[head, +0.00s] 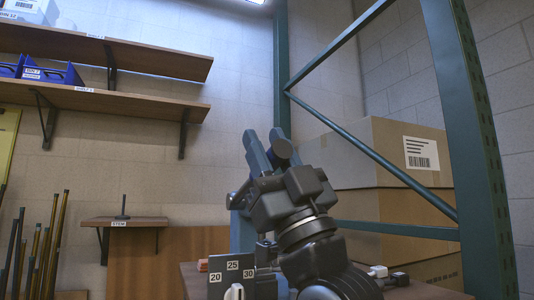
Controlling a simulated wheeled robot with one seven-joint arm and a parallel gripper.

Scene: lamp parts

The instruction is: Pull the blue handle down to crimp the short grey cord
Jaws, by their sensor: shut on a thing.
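The blue handle (257,153) stands raised above the bench in the head view, with blue bars and a dark rounded end beside them. My gripper (268,170) is at the handle and shut on it; my dark wrist hides its fingers and much of the handle. A blue upright part (242,232), apparently the crimping press, shows behind my arm. I cannot make out the short grey cord; my arm hides the area below the handle.
A dark block with labels 20, 25 and 30 (231,272) stands left of my arm on the brown bench (425,291). Small white and black pieces (378,271) lie right. Large cartons (385,150) and a green rack post (462,130) stand behind at right. Wall shelves (110,103) hang left.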

